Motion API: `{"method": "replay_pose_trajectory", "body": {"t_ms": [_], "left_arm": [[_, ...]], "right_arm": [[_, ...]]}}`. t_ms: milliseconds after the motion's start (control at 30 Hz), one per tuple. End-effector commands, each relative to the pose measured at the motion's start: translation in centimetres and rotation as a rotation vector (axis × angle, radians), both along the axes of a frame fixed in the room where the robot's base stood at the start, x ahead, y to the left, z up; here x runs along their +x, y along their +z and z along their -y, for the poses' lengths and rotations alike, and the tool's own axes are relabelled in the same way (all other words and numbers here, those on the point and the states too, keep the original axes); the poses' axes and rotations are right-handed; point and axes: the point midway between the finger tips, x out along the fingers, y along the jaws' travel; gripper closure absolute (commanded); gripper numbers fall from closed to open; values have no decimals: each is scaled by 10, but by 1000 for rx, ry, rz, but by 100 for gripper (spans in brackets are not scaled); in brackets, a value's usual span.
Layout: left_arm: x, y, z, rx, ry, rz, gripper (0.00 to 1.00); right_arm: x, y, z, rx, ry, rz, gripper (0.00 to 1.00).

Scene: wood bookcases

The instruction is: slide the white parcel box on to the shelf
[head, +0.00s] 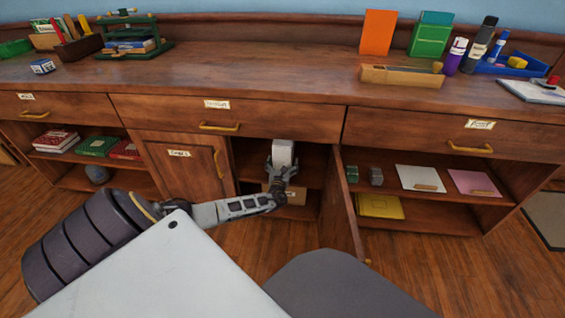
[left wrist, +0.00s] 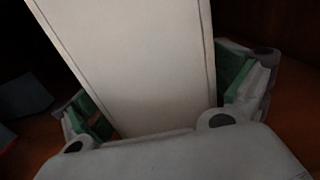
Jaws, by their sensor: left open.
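The white parcel box (head: 283,151) stands in the opening of the middle compartment, at the level of its upper shelf (head: 311,172). My left gripper (head: 282,170) reaches into this compartment and is open around the near end of the box. In the left wrist view the white box (left wrist: 135,60) fills the middle, between the two spread fingers with green pads. Its far end is out of that view. Whether the pads touch it and how far it rests on the shelf cannot be told. My right gripper is not in view.
An open wooden door (head: 340,215) stands out just right of the compartment; a closed door (head: 184,165) is on its left. A brown box (head: 291,195) sits on the lower level. A drawer (head: 225,117) is above. The right compartment holds papers and a yellow folder (head: 380,206).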

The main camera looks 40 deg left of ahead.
Motion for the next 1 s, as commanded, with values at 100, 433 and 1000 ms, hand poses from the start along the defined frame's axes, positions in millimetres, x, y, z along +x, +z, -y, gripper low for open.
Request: {"method": "replay_pose_trajectory", "body": {"t_ms": [100,433,1000], "left_arm": [[-1,0,1,0,0,0,3],[-15,-1,10,0,-1,0,3],[-63,0,42,1,0,1,3]], "right_arm": [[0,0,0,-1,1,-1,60],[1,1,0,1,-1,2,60],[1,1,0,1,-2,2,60]]}}
